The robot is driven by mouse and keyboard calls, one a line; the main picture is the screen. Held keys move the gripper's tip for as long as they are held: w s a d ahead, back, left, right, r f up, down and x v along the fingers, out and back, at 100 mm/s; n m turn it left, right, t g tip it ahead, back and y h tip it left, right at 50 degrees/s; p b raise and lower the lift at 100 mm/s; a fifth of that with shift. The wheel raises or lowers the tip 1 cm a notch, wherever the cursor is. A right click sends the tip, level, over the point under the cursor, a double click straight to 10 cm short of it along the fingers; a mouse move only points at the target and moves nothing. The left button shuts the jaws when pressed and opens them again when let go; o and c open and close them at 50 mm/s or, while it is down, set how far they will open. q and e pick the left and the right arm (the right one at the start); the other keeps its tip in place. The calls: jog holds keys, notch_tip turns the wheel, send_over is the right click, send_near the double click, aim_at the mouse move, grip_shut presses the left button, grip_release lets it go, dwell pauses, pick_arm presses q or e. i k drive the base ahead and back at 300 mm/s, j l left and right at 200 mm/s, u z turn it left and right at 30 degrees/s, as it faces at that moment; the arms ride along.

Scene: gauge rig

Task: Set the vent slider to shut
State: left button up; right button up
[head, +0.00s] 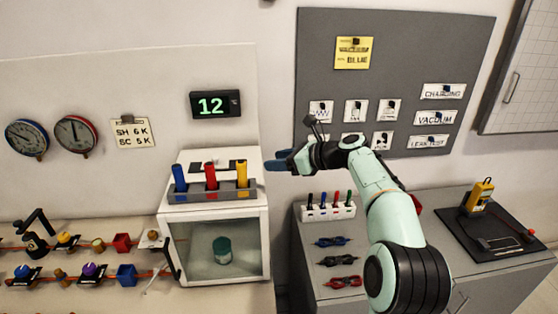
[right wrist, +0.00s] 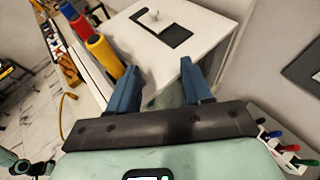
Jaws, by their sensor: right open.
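The vent slider looks to be the dark slotted plate (right wrist: 177,38) with a small white knob (right wrist: 155,15) on top of the white cabinet (head: 217,208). In the head view the dark plate (head: 226,165) is partly hidden behind the coloured cylinders, and its setting cannot be read. My right gripper (head: 274,160) is just to the right of the cabinet's top. In the right wrist view its two blue fingers (right wrist: 162,84) are apart, with nothing between them, and the plate lies beyond their tips.
Blue, red and yellow cylinders (head: 210,177) stand in a grey rack at the cabinet's front top edge. A teal jar (head: 222,250) is behind the cabinet's glass. A marker rack (head: 328,212) stands on the grey counter at right. A display (head: 215,104) reads 12.

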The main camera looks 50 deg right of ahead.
aim_at(219, 164)
jog(key=k+l, duration=0.1)
jog(key=k, duration=0.2)
jog(key=l+u, duration=0.35)
jog(key=k+l+u, duration=0.1)
jog(key=l+u, duration=0.3)
jog(key=l, duration=0.2)
